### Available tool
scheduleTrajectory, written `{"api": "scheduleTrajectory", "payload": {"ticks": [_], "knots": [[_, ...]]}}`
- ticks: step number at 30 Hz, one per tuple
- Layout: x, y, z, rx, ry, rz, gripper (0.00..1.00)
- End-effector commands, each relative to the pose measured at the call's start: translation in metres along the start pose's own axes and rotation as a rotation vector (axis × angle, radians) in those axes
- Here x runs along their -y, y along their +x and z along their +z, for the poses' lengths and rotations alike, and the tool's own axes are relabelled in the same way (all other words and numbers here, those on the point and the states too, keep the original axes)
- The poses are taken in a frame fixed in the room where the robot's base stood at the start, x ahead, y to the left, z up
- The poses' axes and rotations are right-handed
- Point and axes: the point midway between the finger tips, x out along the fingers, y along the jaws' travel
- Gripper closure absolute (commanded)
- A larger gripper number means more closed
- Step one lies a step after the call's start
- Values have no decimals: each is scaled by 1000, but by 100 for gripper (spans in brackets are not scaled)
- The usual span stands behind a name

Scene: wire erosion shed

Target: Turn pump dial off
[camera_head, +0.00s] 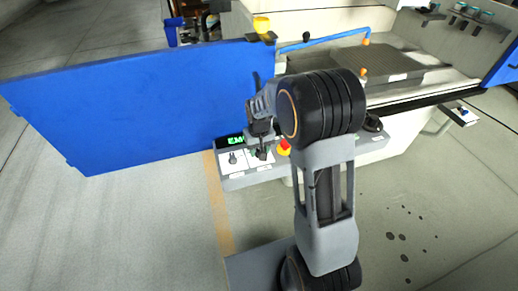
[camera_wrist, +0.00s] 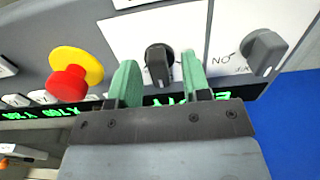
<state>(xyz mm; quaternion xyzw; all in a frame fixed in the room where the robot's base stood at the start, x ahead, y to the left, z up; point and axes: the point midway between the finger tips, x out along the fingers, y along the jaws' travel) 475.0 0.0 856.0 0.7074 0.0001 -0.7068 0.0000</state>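A black dial (camera_wrist: 157,67) on a white plate sits between the two green fingers of my gripper (camera_wrist: 158,60) in the wrist view. The fingers stand apart, one on each side of the dial; I cannot tell whether either touches it. A second, grey dial (camera_wrist: 265,52) with a white pointer mark is to the right, on its own white plate with printed lettering. It also shows in the head view (camera_head: 233,158), left of my gripper (camera_head: 262,145). The labels are too unclear to tell which dial is the pump's.
A red emergency button (camera_wrist: 68,84) on a yellow collar is left of my fingers; it also shows in the head view (camera_head: 284,147). A green display (camera_head: 236,140) is on the panel. A large blue door (camera_head: 130,105) stands close to the left.

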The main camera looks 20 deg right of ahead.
Motion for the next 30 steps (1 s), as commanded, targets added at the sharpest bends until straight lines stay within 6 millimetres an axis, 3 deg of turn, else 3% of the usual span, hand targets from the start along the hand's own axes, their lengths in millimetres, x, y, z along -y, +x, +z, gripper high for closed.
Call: {"api": "scheduleTrajectory", "payload": {"ticks": [6, 10, 21, 30], "knots": [[0, -1, 0, 0, 0, 0, 56], [0, -14, -1, -4, 0, 0, 56], [0, -87, -1, -5, 0, 0, 56], [0, -128, -1, -2, 0, 0, 56]]}}
